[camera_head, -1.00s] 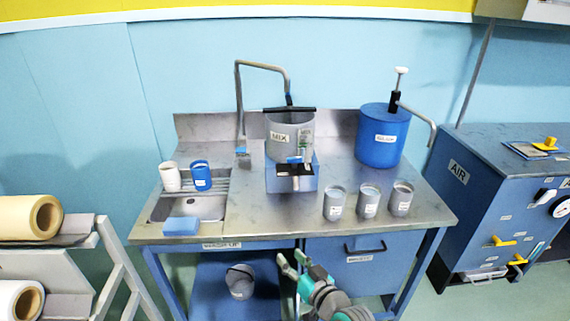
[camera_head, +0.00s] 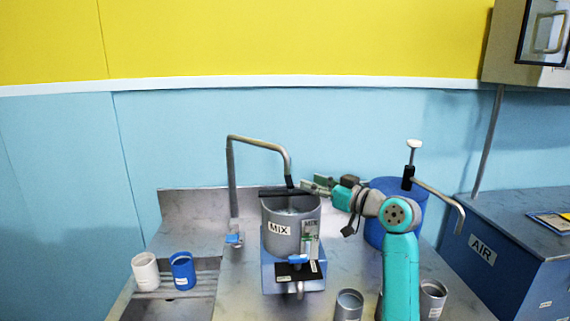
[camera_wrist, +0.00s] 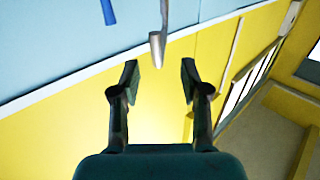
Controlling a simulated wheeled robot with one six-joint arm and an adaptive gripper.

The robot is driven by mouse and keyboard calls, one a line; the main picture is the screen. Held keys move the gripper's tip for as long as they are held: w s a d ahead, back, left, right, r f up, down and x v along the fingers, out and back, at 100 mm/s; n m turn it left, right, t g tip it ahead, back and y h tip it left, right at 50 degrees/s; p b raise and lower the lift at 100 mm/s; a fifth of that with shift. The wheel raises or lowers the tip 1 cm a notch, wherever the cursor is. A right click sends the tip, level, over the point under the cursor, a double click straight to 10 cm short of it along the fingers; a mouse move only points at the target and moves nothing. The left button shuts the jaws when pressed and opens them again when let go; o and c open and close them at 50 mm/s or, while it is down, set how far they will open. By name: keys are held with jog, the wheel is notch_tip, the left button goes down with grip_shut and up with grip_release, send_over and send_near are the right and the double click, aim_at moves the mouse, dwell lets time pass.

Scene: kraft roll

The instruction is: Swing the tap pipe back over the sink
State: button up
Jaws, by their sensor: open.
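The tap pipe (camera_head: 258,142) is a grey bent tube rising from the worktop behind the sink side. Its arm reaches right and its dark-tipped outlet hangs over the grey MIX pot (camera_head: 279,231). The sink (camera_head: 172,308) is at the lower left, partly cut off by the frame. My gripper (camera_head: 311,186) is open and empty, just right of the outlet near the pot's rim. In the wrist view my gripper (camera_wrist: 159,82) has its fingers spread. A grey tube end, likely the pipe (camera_wrist: 157,48), shows beyond and between the fingertips; contact is not visible.
A blue drum (camera_head: 384,236) with a pump and curved spout stands behind my arm. White (camera_head: 146,270) and blue (camera_head: 182,270) cups stand by the sink. Grey cups (camera_head: 349,304) stand at front right. A dark bar (camera_head: 272,194) crosses the pot's top.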

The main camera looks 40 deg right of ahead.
aim_at(289, 168)
jog(key=w, duration=0.3)
jog(key=w+r, duration=0.1)
jog(key=w, duration=0.7)
jog(key=shift+a+r, duration=0.15)
jog(key=shift+a, duration=0.05)
grip_shut()
